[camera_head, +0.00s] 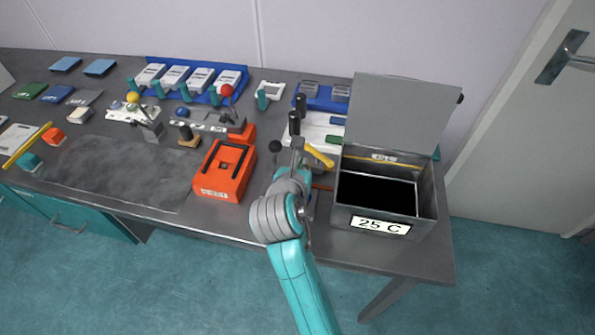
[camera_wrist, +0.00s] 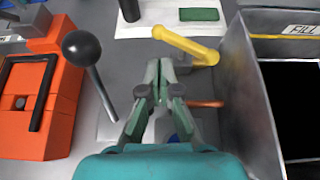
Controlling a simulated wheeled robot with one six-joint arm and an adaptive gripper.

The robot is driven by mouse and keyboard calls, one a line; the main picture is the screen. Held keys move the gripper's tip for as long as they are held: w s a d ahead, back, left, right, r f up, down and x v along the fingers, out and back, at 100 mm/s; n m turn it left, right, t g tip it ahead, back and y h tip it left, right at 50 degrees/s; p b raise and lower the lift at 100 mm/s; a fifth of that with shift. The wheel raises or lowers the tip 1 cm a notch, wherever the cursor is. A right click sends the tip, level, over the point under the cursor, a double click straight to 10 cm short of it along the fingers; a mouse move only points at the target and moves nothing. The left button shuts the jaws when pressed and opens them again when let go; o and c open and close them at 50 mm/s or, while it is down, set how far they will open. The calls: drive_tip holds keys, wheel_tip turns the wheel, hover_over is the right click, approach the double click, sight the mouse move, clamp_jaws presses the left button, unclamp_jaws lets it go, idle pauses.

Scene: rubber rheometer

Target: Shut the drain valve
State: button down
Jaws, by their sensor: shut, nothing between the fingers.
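A yellow lever handle (camera_wrist: 187,45) lies just beyond my fingertips in the wrist view, angled across the bench beside the metal box; it also shows in the head view (camera_head: 319,155). A short orange handle (camera_wrist: 207,103) sticks out to the right of my fingers, near the box wall. No drain label is readable, so I cannot tell for sure which handle is the drain valve's. My gripper (camera_wrist: 164,72) is shut and empty, low between the black-knobbed lever and the box; it also shows in the head view (camera_head: 297,147). It partly hides the fittings under it.
The open-lidded metal box (camera_head: 345,212) marked 25 C stands close on the right. A black-knobbed lever (camera_wrist: 83,48) stands left of my gripper. Beyond it is an orange block (camera_head: 211,187). Black-handled items (camera_head: 294,124) stand behind.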

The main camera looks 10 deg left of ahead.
sight(306, 149)
drive_tip(key=shift+w+r+x, duration=0.1)
drive_tip(key=shift+r+x, duration=0.05)
drive_tip(key=shift+x, duration=0.75)
drive_tip(key=shift+w+r+x, duration=0.1)
drive_tip(key=shift+r+x, duration=0.05)
drive_tip(key=shift+x, duration=0.75)
drive_tip(key=shift+w+r+x, duration=0.1)
drive_tip(key=shift+r+x, duration=0.1)
drive_tip(key=shift+x, duration=0.7)
drive_tip(key=shift+a, duration=0.15)
